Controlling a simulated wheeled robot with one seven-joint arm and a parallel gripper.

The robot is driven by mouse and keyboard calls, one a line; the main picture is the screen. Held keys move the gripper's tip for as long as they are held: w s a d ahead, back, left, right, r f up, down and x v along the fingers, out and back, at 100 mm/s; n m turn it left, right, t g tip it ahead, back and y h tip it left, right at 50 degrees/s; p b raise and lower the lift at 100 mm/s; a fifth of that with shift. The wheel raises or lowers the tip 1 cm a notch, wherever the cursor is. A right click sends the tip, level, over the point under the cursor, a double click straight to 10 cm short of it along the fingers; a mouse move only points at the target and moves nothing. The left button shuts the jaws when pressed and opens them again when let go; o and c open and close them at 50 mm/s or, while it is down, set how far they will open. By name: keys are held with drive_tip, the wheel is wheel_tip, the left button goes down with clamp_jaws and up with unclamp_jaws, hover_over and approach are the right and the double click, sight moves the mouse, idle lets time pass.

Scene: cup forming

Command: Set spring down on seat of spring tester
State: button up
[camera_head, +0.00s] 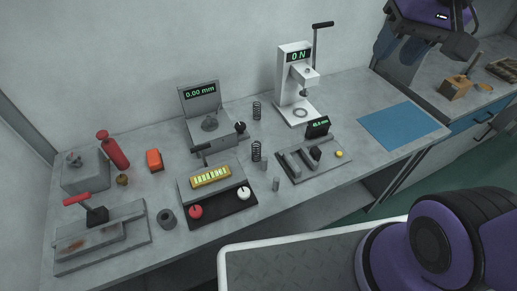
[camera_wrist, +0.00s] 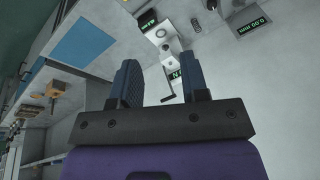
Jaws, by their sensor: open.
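The spring tester (camera_head: 296,84) is a white stand with a "0 N" display and a black lever on top, at the back of the bench. Its seat (camera_head: 300,113) is a round grey ring on the base, with nothing on it. A dark coil spring (camera_head: 256,110) stands upright left of the tester. Another dark spring (camera_head: 256,151) stands nearer the front, and a small grey spring (camera_head: 276,184) stands at the front edge. My gripper (camera_wrist: 161,82) is open and empty, with the tester (camera_wrist: 172,58) beyond its fingers. In the head view it is high at the upper right, away from the tester.
A blue mat (camera_head: 404,125) lies bare right of the tester. A grey fixture with a small display (camera_head: 318,127) stands in front of it. A "0.00 mm" gauge (camera_head: 201,93) stands to the left. A tray with a yellow strip (camera_head: 210,177) and a red-handled press (camera_head: 97,214) are farther left.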

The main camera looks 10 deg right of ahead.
drive_tip(key=w+a+f+m+g+y, duration=0.2)
drive_tip(key=w+f+m+y, duration=0.15)
drive_tip(key=w+f, duration=0.4)
drive_tip(key=w+a+f+m+g+y, duration=0.1)
drive_tip(key=w+a+f+m+y, duration=0.2)
drive_tip(key=f, duration=0.7)
drive_tip(key=w+a+f+m+g+y, duration=0.2)
drive_tip(key=w+f+m+y, duration=0.15)
drive_tip(key=w+f, duration=0.45)
drive_tip(key=m+t+y, duration=0.2)
drive_tip(key=m, duration=0.4)
approach(256, 151)
drive_tip(key=w+d, duration=0.2)
drive_tip(key=shift+d+r, duration=0.15)
drive_tip(key=shift+d, duration=0.25)
drive_tip(key=shift+s+a, duration=0.1)
drive_tip(key=shift+a, duration=0.1)
drive_tip(key=x, duration=1)
drive_tip(key=shift+s+a+f, duration=0.1)
drive_tip(key=shift+a+f, duration=0.1)
drive_tip(key=shift+f, duration=0.1)
drive_tip(key=c, duration=0.6)
